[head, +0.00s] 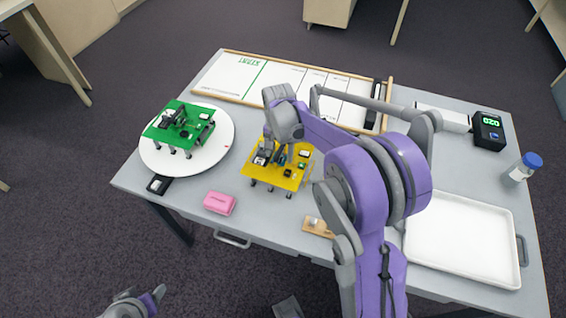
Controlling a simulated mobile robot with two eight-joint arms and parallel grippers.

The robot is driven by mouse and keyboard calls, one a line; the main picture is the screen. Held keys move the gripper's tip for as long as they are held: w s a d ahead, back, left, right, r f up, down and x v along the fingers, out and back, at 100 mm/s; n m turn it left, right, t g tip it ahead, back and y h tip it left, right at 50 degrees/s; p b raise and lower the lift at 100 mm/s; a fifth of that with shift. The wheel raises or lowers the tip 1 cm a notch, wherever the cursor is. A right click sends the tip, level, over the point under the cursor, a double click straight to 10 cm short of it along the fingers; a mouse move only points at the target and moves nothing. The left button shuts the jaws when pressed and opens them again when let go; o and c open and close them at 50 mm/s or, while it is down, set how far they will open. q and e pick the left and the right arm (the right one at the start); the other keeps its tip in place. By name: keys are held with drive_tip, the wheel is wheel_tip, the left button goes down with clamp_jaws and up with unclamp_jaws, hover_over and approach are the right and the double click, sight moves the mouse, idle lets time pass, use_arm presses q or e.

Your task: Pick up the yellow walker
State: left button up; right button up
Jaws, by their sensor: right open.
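The yellow walker (292,176), a flat yellow plate with small parts on top and short dark legs, stands on the table (255,212) near its middle. My right gripper (282,157) is open and points down at the top of the walker, among its mounted parts. The view does not show whether the fingers touch it. The arm and wrist hide part of the plate's far side. Part of my left arm's end (136,304) shows at the bottom left edge, away from the table; its jaws cannot be made out.
A green walker (192,122) stands on a round white disc (217,152) at the left. A pink block (219,203) and a small wooden piece (317,228) lie near the front. A white tray (462,240), blue-capped bottle (525,167) and digital display (489,131) are right. A framed board (225,78) lies behind.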

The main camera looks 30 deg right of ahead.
clamp_jaws()
